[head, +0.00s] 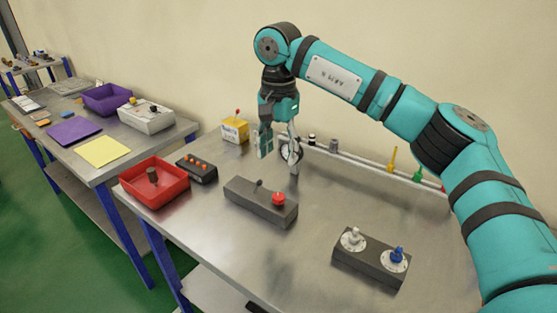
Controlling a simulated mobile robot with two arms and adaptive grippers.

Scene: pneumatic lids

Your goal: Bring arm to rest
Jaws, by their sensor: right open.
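My right arm, teal with dark bands, comes in from the right side of the head view and bends down at its wrist. My right gripper (279,157) hangs over the back part of the metal table (235,240), fingers pointing down. Its fingers are apart with nothing between them. A round black and white gauge shows right behind one finger; I cannot tell whether they touch. My left gripper is not in view.
On the table are a dark box with a red button (262,200), a box with white and blue knobs (371,257), a red tray (154,183), a black switch box (197,168) and a yellow box (235,130). A rail with coloured valves (391,160) runs along the wall. The front middle is clear.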

